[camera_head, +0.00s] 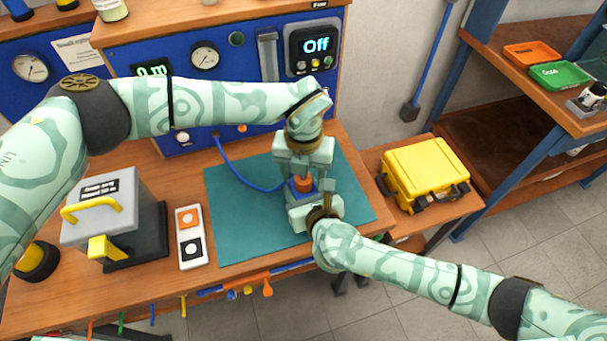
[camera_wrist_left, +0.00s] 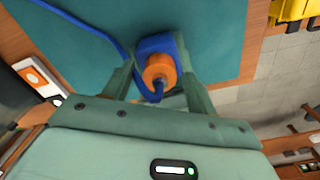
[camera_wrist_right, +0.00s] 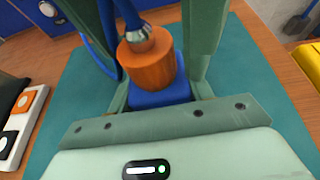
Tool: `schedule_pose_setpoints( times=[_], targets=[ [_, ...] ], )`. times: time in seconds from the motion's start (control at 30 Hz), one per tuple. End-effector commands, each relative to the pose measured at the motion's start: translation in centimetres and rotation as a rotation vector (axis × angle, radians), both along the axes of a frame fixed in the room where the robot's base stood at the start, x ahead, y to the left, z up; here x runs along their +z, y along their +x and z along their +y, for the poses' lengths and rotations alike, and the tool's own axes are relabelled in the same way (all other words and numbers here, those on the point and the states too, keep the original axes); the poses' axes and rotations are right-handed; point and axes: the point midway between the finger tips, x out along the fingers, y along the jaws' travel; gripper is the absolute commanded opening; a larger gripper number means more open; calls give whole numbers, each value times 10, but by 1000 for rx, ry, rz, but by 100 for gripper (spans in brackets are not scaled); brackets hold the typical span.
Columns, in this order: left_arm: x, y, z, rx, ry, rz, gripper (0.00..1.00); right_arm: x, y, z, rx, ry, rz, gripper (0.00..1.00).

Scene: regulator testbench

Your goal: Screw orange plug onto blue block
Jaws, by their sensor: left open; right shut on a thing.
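The orange plug (camera_head: 303,184) sits upright on the blue block (camera_wrist_right: 160,96), with a blue hose coming out of its top. Plug and block also show in the left wrist view, the plug (camera_wrist_left: 160,68) in front of the block (camera_wrist_left: 152,43). My left gripper (camera_head: 304,174) is above, pointing down, its open fingers on either side of the plug with gaps. My right gripper (camera_wrist_right: 160,98) comes in from the front, low over the mat, and is shut on the blue block. How deep the plug sits is hidden.
A teal mat (camera_head: 235,220) lies under the work. To the left are a white switch panel (camera_head: 191,250) and a grey box with a yellow handle (camera_head: 105,205). The blue gauge panel (camera_head: 120,60) stands behind. A yellow case (camera_head: 425,170) is on the right.

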Motion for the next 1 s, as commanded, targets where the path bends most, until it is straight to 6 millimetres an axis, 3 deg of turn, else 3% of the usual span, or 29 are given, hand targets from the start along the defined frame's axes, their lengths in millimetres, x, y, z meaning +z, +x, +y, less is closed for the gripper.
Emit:
schedule_pose_setpoints(
  times=[0.23, 0.47, 0.53, 0.8, 1.0],
  targets=[
    [32, 0, 0, 1, 0, -1, 57, 0, 0, 0, 0, 1, 0, 0],
    [35, 0, 0, 1, 0, 1, 57, 0, 0, 0, 0, 1, 0, 0],
    [35, 0, 0, -1, 0, 1, 53, 0, 0, 0, 0, 1, 0, 0],
    [73, 0, 0, -262, 1, -2, 53, 0, 0, 0, 0, 1, 0, 0],
    [75, 0, 0, -291, 0, 0, 53, 0, 0, 0, 0, 1, 0, 0]
  ],
)
